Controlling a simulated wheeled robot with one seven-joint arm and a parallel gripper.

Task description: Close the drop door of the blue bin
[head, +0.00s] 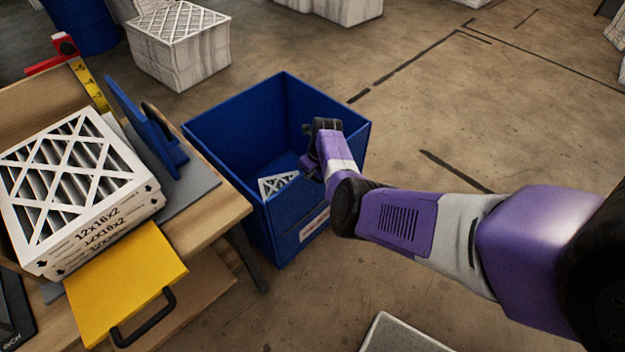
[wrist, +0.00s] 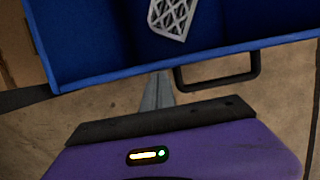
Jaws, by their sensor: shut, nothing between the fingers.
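The blue bin (head: 235,170) stands on the floor just right of the table, its top open. The side facing me bears a white label (head: 314,225) and is partly hidden by my arm. In the wrist view a blue edge (wrist: 120,77) of the bin crosses the picture, with a dark handle (wrist: 222,82) sticking out from it. I cannot tell how far the drop door stands open. A white-framed filter (head: 277,184) lies inside the bin. My gripper (wrist: 158,92) is shut and empty, left of the handle and close to the blue edge; whether it touches is unclear.
The wooden table (head: 215,232) at left holds stacked filters (head: 75,185), a yellow panel with a black handle (head: 125,285) and a blue upright piece (head: 145,125). A wrapped filter stack (head: 178,50) stands behind. The floor right of the bin is clear.

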